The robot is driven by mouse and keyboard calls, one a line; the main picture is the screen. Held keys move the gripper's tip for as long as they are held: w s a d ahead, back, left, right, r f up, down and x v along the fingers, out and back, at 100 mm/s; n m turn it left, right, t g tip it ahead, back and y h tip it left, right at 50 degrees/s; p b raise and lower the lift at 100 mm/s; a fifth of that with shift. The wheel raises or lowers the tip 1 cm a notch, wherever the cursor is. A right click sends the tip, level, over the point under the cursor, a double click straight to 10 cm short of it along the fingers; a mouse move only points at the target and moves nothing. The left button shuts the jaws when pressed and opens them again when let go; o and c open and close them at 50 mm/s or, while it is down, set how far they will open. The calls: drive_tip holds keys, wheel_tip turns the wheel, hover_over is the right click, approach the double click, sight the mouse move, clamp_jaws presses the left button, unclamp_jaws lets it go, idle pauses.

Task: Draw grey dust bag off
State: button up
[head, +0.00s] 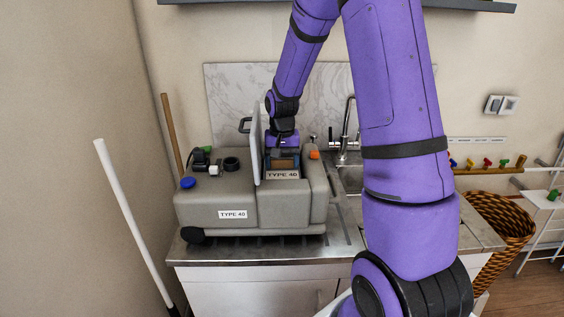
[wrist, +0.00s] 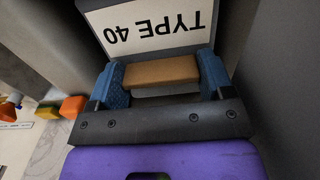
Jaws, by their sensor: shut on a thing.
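The grey dust bag (head: 283,175) sits in the open bay of a grey vacuum cleaner (head: 240,200), with a TYPE 40 label facing front. In the wrist view the bag (wrist: 155,28) shows its label upside down, and a tan block (wrist: 160,70) stands beside it. My gripper (head: 283,160) reaches down into the bay from above. In the wrist view its blue fingers (wrist: 163,76) are shut on the tan block, one on each side. The block looks like part of the bag, but the join is unclear. The bag's lower part is hidden in the bay.
The cleaner's lid (head: 256,145) stands upright just left of my gripper. An orange knob (head: 315,155) is to the right. The cleaner rests on a metal counter (head: 345,240) beside a sink with a tap (head: 349,125). A white pole (head: 130,215) leans at the left.

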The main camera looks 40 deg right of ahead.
drive_tip(key=shift+r, duration=1.7)
drive_tip(key=shift+w+r, duration=0.15)
drive_tip(key=shift+r, duration=0.45)
drive_tip(key=c, duration=0.3)
drive_tip(key=shift+r, duration=0.6)
drive_tip(key=shift+c, duration=0.9)
drive_tip(key=shift+r, duration=0.15)
drive_tip(key=shift+c, duration=0.8)
drive_tip(key=shift+r, duration=2.45)
drive_tip(key=shift+s+d+r, duration=0.1)
drive_tip(key=shift+s+r, duration=0.1)
drive_tip(key=shift+r, duration=0.2)
clamp_jaws()
drive_tip(key=shift+r, duration=0.85)
